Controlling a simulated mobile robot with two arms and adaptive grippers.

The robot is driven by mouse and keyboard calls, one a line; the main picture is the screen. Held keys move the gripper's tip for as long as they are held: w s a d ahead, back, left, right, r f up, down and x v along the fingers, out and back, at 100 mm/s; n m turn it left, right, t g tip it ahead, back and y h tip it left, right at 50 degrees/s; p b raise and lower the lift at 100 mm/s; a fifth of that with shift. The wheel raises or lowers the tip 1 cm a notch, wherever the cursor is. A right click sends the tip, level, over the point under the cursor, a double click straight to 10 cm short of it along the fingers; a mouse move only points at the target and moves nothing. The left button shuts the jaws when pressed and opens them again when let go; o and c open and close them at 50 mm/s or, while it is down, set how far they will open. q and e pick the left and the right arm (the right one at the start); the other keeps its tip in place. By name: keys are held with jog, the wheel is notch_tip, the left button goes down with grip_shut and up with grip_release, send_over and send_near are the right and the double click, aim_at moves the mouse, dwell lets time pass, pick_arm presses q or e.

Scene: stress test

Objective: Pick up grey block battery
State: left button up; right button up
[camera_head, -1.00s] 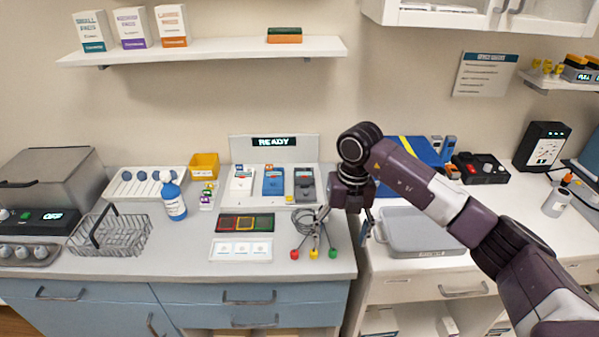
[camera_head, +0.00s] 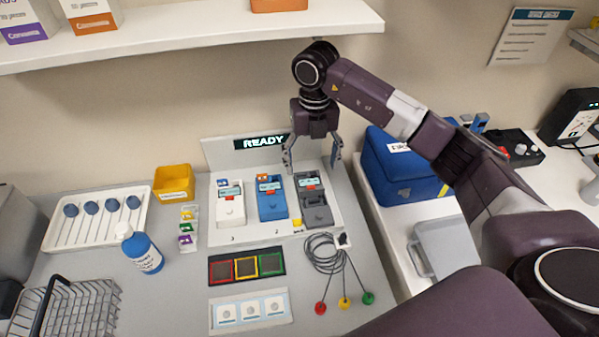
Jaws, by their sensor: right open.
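A grey block battery (camera_head: 317,212) sits in the rightmost of three places on a white dock (camera_head: 224,146) whose panel reads READY. A blue block (camera_head: 271,205) and a white block (camera_head: 230,209) stand to its left in the same dock. My right gripper (camera_head: 313,163) points down with its two fingers apart. It appears above and behind the grey block, and nothing shows between the fingers. The exact height above the block is hard to tell. My left gripper is out of view.
A shelf (camera_head: 200,30) runs above the dock. A blue case (camera_head: 400,165) is right of it. A cable with coloured ends (camera_head: 322,255) and a panel of coloured squares (camera_head: 245,266) lie in front. A blue bottle (camera_head: 141,250) and yellow bin (camera_head: 173,183) are left.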

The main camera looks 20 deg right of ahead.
aim_at(310, 186)
jog(key=f, duration=0.1)
jog(key=f+p, duration=0.1)
jog(key=f, duration=0.1)
jog(key=shift+s+a+p, duration=0.1)
jog(key=shift+s+p, duration=0.2)
jog(key=shift+s, duration=0.05)
notch_tip(310, 186, down, 4)
jog(key=shift+w+a+f+p, duration=0.1)
jog(key=shift+f+p, duration=0.05)
jog(key=shift+p, duration=0.7)
jog(key=shift+f, duration=0.1)
jog(key=c, duration=0.8)
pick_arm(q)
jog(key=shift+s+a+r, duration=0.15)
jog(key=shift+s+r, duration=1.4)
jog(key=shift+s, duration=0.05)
pick_arm(e)
jog(key=c, duration=0.6)
